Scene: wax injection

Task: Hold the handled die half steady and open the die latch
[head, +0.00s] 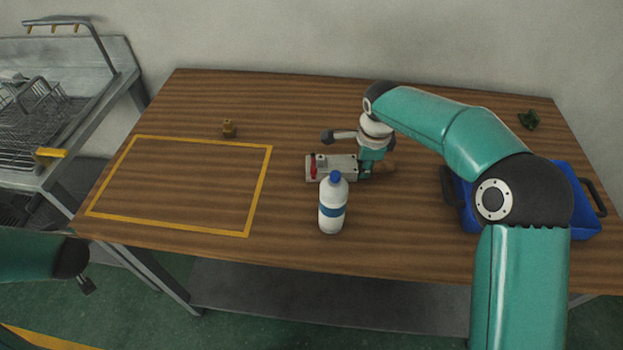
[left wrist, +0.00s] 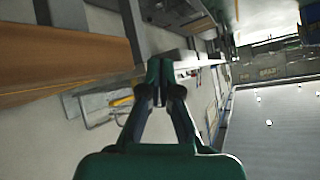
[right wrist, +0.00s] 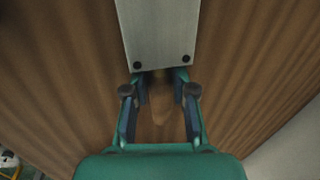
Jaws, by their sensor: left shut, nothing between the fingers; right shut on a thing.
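The metal die (head: 340,165) lies flat near the middle of the table, with a red latch (head: 313,168) at its left end. A short wooden handle (head: 386,168) points right from the die. My right gripper (head: 366,172) comes down over the handle close to the die's right end and is shut on it. In the right wrist view, the die (right wrist: 160,30) is ahead and the handle (right wrist: 160,112) is between the fingers. My left gripper (head: 87,286) is shut and empty, off the table's front left, far from the die. It also shows in the left wrist view (left wrist: 160,78).
A white bottle with a blue cap (head: 332,205) stands just in front of the die. A yellow-outlined area (head: 258,190) is bare, with a small brass-coloured piece (head: 229,128) behind it. A blue crate (head: 585,222) and a dark green object (head: 528,119) are at right. A metal rack (head: 30,110) stands left.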

